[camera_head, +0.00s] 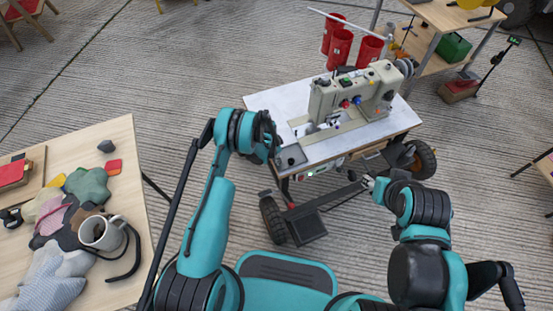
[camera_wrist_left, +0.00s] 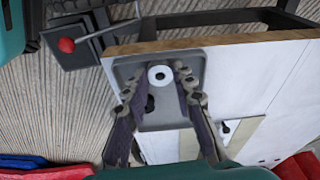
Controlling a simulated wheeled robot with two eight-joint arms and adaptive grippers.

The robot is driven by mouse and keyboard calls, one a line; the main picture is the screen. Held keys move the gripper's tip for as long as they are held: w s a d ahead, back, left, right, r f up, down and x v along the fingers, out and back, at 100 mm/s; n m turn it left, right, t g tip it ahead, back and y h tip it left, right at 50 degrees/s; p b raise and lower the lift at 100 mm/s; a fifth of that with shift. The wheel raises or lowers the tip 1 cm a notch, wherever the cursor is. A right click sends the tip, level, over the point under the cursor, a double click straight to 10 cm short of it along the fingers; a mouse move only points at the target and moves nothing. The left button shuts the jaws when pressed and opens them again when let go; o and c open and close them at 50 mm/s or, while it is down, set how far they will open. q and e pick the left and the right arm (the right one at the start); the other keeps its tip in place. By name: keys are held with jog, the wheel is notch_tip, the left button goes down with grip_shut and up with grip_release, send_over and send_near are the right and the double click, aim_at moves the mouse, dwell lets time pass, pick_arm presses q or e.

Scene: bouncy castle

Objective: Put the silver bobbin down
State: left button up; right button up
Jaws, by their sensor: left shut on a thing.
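The silver bobbin (camera_wrist_left: 160,76) is a small pale disc with a dark centre hole. In the left wrist view it is between the two fingers of my left gripper (camera_wrist_left: 158,78), which is shut on it. Behind it is a grey tray (camera_wrist_left: 187,120) at the corner of the white sewing table (camera_wrist_left: 240,75). I cannot tell whether the bobbin touches the tray. In the head view my left gripper (camera_head: 276,150) is at the table's left corner, beside the tray (camera_head: 291,156), and the bobbin is not discernible. My right gripper (camera_head: 369,183) is beyond the table's front edge; its jaws are too small to judge.
A sewing machine (camera_head: 350,95) stands on the table (camera_head: 300,98). Red cylinders (camera_head: 340,48) stand behind it. A wooden table (camera_head: 120,160) at left holds a mug (camera_head: 100,232) and cloths. A wheeled frame (camera_head: 310,228) is under the sewing table.

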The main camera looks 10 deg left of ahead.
pick_arm(q)
jog(key=shift+r, duration=0.1)
jog(key=shift+f, duration=0.2)
jog(key=o, duration=0.9)
